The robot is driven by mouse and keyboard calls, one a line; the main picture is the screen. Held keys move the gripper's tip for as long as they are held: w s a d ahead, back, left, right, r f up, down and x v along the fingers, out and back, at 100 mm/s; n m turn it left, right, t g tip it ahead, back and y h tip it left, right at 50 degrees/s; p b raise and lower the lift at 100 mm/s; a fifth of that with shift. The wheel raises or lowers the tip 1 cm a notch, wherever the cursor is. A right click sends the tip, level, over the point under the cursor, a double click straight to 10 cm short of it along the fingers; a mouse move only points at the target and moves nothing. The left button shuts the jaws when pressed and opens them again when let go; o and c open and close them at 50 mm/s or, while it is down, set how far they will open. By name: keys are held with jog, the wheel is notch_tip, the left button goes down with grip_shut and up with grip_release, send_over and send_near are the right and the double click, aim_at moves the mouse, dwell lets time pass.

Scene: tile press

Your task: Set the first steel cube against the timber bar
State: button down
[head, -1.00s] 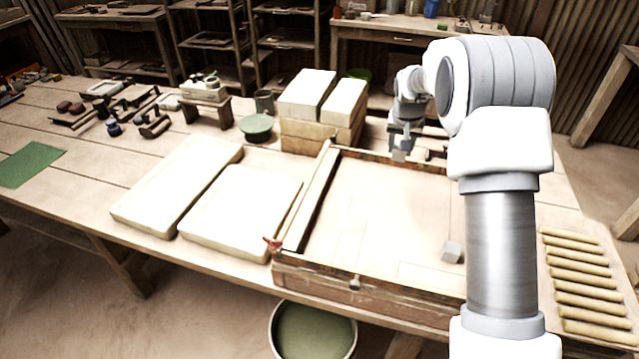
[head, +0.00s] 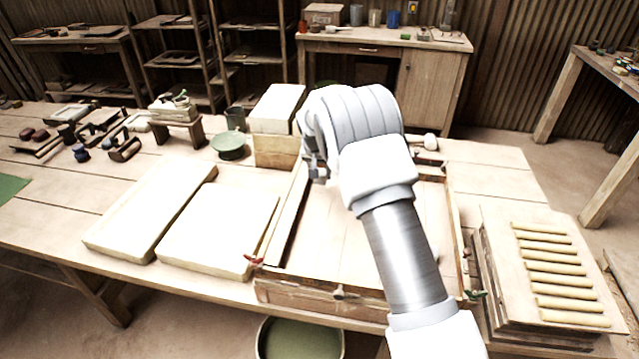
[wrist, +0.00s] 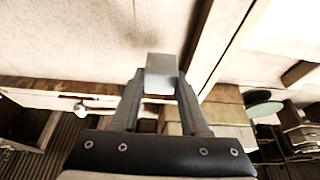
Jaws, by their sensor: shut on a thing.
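My gripper (wrist: 160,90) is shut on a grey steel cube (wrist: 160,66), which sits between its fingertips in the wrist view. The pale timber bar (wrist: 222,45) runs diagonally just right of the cube there, with a dark strip along its near side. In the head view the timber bar (head: 283,215) lies along the left side of the press frame. My gripper (head: 318,172) is near the bar's far end, partly covered by my arm. The cube is not clear in the head view. I cannot tell whether it touches the bar or the press bed.
The shallow press bed (head: 330,245) has a dark-edged wooden frame with red and green clamps. Two pale slabs (head: 220,228) lie left of it. Stacked blocks (head: 275,105) and a green dish (head: 230,143) stand behind. Boards with several rolled sticks (head: 545,255) are at right.

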aim_at(320, 182)
jog(key=shift+a+f, duration=0.1)
jog(key=shift+f, duration=1.9)
jog(key=shift+f, duration=0.1)
jog(key=shift+f, duration=0.15)
jog(key=c, duration=0.7)
grip_release()
jog(key=shift+r, duration=0.35)
jog(key=v, duration=1.2)
